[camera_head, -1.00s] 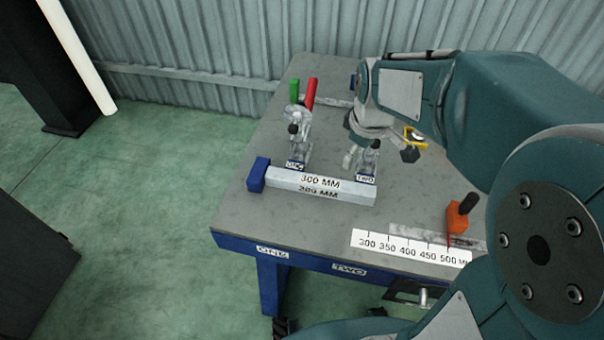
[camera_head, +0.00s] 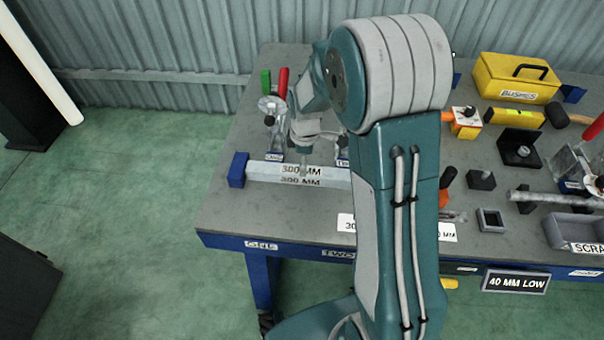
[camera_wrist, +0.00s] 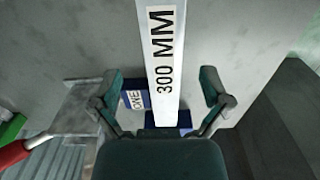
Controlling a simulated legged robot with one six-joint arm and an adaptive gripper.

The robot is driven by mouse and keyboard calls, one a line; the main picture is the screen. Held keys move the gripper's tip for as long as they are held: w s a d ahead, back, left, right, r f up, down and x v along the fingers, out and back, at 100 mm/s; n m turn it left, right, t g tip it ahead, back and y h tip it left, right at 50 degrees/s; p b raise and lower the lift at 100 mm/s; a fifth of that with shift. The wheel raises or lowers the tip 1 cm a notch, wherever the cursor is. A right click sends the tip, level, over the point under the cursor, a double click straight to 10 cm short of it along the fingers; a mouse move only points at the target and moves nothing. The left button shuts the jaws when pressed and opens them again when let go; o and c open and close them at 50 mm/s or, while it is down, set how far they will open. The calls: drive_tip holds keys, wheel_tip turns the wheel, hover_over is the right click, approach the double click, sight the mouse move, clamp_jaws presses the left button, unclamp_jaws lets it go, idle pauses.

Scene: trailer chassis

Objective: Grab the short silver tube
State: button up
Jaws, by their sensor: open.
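A silver square tube labelled 300 MM (camera_head: 265,170) lies on the grey workbench near its front left edge. Its left end meets a blue stop block (camera_head: 237,170); its right part is hidden behind my arm. In the wrist view the tube (camera_wrist: 160,30) runs from the top edge down between my fingers. My gripper (camera_wrist: 160,82) is open, with one finger on each side of the tube and a gap on both sides. In the head view my gripper (camera_head: 304,160) is above the tube, partly in front of its label. Whether it touches the tube I cannot tell.
A toggle clamp (camera_head: 272,110) stands behind the tube, with red (camera_head: 282,83) and green (camera_head: 266,82) pieces farther back. A yellow box (camera_head: 515,78), a round silver bar (camera_head: 560,200) and a grey bin (camera_head: 570,232) are at right.

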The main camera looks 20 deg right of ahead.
drive_tip(key=f, duration=0.2)
drive_tip(key=a+f, duration=0.1)
drive_tip(key=f, duration=0.1)
drive_tip(key=shift+a, duration=0.2)
drive_tip(key=shift+d+f, duration=0.15)
drive_tip(key=shift+f, duration=0.4)
drive_tip(key=shift+d, duration=0.15)
drive_tip(key=c, duration=0.3)
clamp_jaws()
